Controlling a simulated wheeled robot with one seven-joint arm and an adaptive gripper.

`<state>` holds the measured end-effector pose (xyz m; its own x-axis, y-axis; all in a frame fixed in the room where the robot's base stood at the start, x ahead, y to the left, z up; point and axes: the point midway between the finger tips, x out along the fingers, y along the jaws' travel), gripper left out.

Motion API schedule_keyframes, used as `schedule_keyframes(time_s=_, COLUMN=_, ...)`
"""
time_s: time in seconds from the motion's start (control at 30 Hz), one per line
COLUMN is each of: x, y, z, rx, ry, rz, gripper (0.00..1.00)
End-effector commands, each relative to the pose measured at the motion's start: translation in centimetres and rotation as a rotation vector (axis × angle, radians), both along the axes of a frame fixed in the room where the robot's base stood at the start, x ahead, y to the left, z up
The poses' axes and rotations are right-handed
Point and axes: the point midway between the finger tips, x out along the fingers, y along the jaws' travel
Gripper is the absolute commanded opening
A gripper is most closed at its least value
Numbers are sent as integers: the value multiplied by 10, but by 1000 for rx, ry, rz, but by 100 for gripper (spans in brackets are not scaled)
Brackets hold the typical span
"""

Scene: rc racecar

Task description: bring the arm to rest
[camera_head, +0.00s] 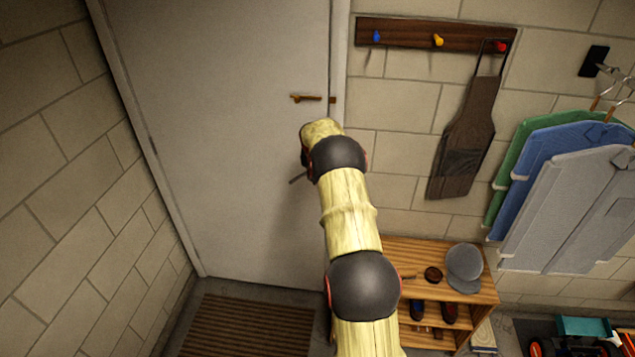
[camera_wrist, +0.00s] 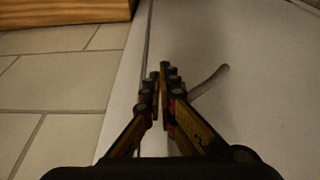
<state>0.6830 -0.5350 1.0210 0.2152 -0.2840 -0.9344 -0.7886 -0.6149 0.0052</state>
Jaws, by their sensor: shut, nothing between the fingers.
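My arm (camera_head: 350,210) reaches up and forward from the bottom of the head view to the grey door. Its far end bends over by the door, hiding my gripper there. In the wrist view my gripper (camera_wrist: 164,78) is shut and empty, its fingers together in front of the door (camera_wrist: 255,75). A thin, curved grey bar (camera_wrist: 212,79) shows just right of the fingertips; whether they touch it I cannot tell. In the head view a dark bar (camera_head: 297,179) sticks out left of my arm's end.
The door (camera_head: 230,150) looks closed, with a brass-coloured latch (camera_head: 313,98). A coat rack (camera_head: 410,35), hanging clothes (camera_head: 570,190) and a wooden shoe bench (camera_head: 430,260) stand right of it. A slatted mat (camera_head: 240,325) lies at its foot. The left brick wall (camera_head: 70,200) is bare.

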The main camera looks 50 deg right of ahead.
Motion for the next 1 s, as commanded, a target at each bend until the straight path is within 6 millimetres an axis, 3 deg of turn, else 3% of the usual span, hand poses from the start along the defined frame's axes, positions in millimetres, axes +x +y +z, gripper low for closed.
schedule_keyframes(time_s=0.1, x=-3, y=6, z=20, rx=-1, ry=-2, rz=0, gripper=0)
schedule_keyframes(time_s=0.23, x=-7, y=11, z=30, rx=1, ry=1, rz=1, gripper=0)
schedule_keyframes(time_s=0.7, x=-10, y=15, z=33, rx=1, ry=21, rz=39, gripper=0)
schedule_keyframes(time_s=0.9, x=-49, y=47, z=-9, rx=76, ry=123, rz=88, gripper=0)
schedule_keyframes(time_s=1.0, x=-75, y=71, z=-9, rx=112, ry=166, rz=117, gripper=0)
